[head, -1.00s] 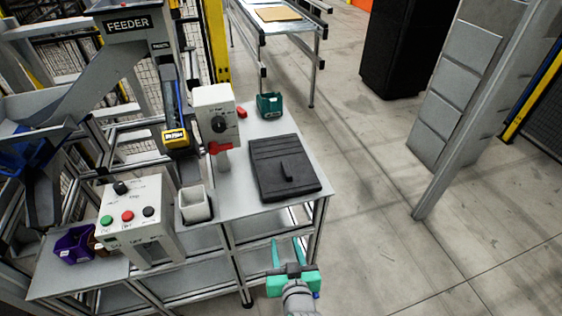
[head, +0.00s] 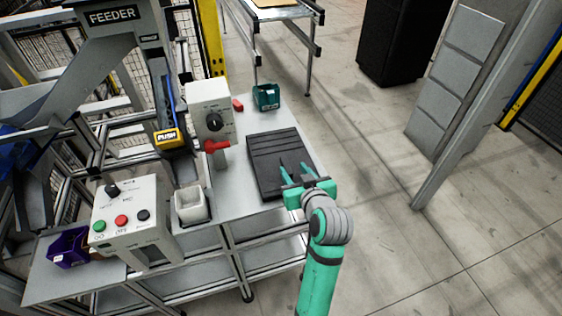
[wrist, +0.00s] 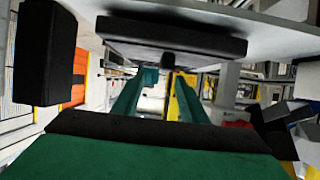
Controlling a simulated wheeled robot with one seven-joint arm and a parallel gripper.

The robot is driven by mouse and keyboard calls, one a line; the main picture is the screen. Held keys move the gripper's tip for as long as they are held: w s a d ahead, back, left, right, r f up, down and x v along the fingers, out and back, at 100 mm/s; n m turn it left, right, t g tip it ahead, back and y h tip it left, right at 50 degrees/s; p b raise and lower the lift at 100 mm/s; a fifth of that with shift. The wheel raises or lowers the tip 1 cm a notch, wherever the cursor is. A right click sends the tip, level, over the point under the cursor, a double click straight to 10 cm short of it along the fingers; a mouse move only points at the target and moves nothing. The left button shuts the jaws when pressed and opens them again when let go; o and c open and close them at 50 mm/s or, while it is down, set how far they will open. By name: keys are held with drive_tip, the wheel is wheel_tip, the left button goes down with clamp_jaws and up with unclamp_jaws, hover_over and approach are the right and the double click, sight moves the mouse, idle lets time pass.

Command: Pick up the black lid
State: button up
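The black lid (head: 268,150) is a flat dark slab lying on the grey table, with grooves across its top. In the wrist view the lid (wrist: 200,42) appears upside down across the top, with its small raised handle (wrist: 168,60) near the middle. My gripper (head: 295,170) is over the lid's near right part. Its two green fingers are open and apart, and in the wrist view they point past the handle, one to each side. I cannot tell whether they touch the lid. The handle is hard to make out in the head view.
A white switch box (head: 208,105) with a red lever stands left of the lid. A pale cup (head: 191,206) and a button box (head: 127,212) are at the near left. A teal bin (head: 266,96) stands behind the lid.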

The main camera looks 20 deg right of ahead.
sight(286, 163)
drive_tip(key=shift+a+x, duration=0.2)
drive_tip(key=shift+x, duration=1.5)
drive_tip(key=shift+a+x, duration=0.2)
drive_tip(key=shift+x, duration=1.55)
clamp_jaws()
